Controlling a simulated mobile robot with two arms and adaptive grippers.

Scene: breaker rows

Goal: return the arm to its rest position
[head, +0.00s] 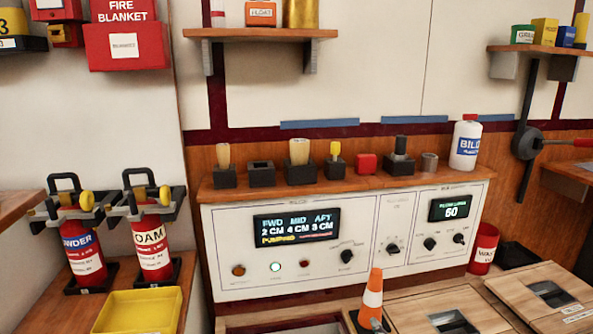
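Neither of my grippers shows in the head view, and no part of my arms can be made out. I cannot see what either gripper holds or how it stands. A white control panel (300,228) faces me in the middle, with a lit display (297,227) reading FWD, MID, AFT and a smaller display (450,207) reading 60. Several dark knobs and a lit white indicator sit on its face.
Two red extinguishers (83,250) (151,245) stand at left behind a yellow tray (138,312). An orange cone (372,298) and wooden hatches (540,287) lie front right. Small items and a white bottle (466,145) line the panel's shelf. A dark wall lever (527,142) is at right.

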